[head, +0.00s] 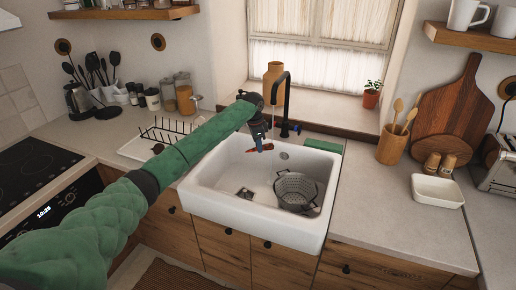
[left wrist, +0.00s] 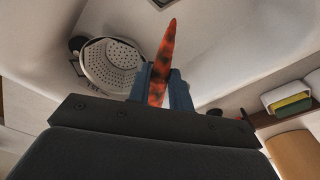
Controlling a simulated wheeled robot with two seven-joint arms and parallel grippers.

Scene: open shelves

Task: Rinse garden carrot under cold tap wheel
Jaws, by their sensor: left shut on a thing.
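My left gripper (head: 260,140) is shut on an orange-red carrot (head: 265,148) over the white sink (head: 205,190), near the black tap (head: 287,100). In the left wrist view the carrot (left wrist: 168,62) sticks out, tip outward, between the fingers of my left gripper (left wrist: 162,88). It has dark patches, like soil. A thin pale streak, apparently running water, drops below the tap spout beside the carrot; I cannot tell if it touches it. A small blue part, apparently the cold tap wheel (head: 284,131), sits at the tap's base. My right gripper is out of view.
A grey colander (head: 296,190) stands in the sink's right half and also shows in the left wrist view (left wrist: 108,64). A dish rack (head: 160,140) stands left of the sink. A white dish (head: 437,190) and utensil pot (head: 392,146) stand on the right counter, whose front is clear.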

